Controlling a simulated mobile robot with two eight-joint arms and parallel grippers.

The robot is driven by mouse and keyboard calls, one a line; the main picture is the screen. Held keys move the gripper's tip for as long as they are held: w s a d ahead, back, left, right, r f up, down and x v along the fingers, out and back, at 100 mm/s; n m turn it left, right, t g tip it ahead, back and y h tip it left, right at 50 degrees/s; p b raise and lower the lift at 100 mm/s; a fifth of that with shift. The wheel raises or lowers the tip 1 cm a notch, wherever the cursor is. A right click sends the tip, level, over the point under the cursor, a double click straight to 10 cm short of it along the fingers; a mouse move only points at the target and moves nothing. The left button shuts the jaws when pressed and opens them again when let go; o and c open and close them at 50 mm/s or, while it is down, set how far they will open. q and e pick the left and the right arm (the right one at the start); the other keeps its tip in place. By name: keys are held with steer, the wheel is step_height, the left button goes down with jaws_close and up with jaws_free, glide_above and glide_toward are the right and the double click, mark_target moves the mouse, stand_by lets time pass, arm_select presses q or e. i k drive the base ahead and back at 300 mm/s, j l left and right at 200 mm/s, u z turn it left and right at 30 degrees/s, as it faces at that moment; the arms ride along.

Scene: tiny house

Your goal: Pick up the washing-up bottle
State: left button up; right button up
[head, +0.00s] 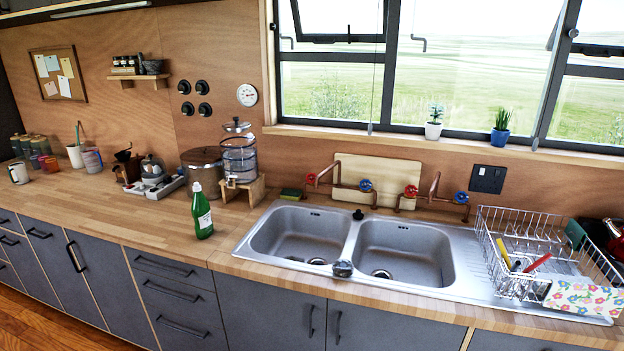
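The washing-up bottle (202,213) is green with a white cap and a white label. It stands upright on the wooden counter, left of the double sink and near the counter's front edge. Nothing touches it. Neither of my grippers shows in the head view.
The steel double sink (346,222) lies to the bottle's right, with a wire dish rack (545,240) beyond it. Behind the bottle stand a glass dispenser (239,155) on a wooden stand and a brown pot (203,168). The wooden counter (110,212) left of the bottle is clear.

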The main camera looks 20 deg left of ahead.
mark_target(200, 208)
steer(key=u, duration=1.35)
steer(key=i+j+z, duration=0.1)
steer(key=z, duration=0.35)
steer(key=i+j+z, duration=0.15)
steer(key=z, duration=0.3)
steer(key=i+j+z, duration=0.1)
steer(key=z, duration=0.35)
steer(key=i+j+z, duration=0.2)
steer(key=j, duration=0.35)
steer(key=j+z, duration=0.2)
steer(key=j, duration=0.85)
steer(key=i+j, duration=0.1)
steer(key=j, duration=0.35)
steer(key=i+z, duration=0.05)
